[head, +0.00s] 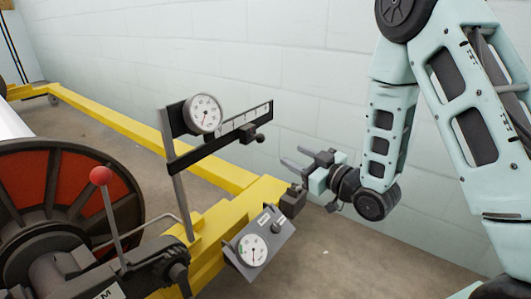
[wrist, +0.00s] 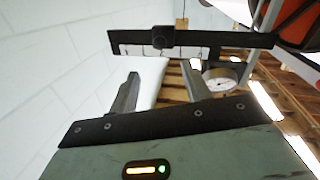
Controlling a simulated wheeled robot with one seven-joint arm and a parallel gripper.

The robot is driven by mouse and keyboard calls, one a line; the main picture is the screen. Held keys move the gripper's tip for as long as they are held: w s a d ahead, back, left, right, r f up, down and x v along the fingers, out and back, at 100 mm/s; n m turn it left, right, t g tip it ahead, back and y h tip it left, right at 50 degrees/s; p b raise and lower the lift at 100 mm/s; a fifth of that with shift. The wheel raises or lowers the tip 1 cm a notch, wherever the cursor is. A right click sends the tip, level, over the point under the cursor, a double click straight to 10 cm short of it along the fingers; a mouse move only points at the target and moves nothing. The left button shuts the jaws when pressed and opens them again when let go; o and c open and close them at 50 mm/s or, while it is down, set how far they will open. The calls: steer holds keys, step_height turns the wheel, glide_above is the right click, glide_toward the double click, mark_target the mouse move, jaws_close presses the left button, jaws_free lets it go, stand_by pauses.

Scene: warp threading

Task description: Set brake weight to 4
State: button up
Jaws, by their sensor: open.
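The brake weight (head: 250,132) is a small dark sliding block with a round knob, on a black beam (head: 215,150) with a pale marked scale plate (head: 243,118). It sits toward the right part of the scale; the numbers are too small to read. It also shows in the wrist view as a dark block (wrist: 163,37) on the beam. My gripper (head: 291,156) is open and empty, to the right of and a little below the weight, with its fingers pointing at the beam. In the wrist view the fingertips (wrist: 160,82) are apart from the weight, on either side of it.
A round dial gauge (head: 203,113) is at the beam's left end. A red-and-black wheel (head: 75,185) stands left. A pale block wall is behind.

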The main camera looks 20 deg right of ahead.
mark_target(263, 140)
steer(key=b+x, duration=0.3)
steer(key=x, duration=0.9)
steer(key=shift+c, duration=0.3)
jaws_close()
steer(key=w+d+p, duration=0.1)
steer(key=w+d, duration=0.5)
steer(key=d, duration=0.3)
steer(key=shift+w+d, duration=0.15)
steer(key=shift+w, duration=0.2)
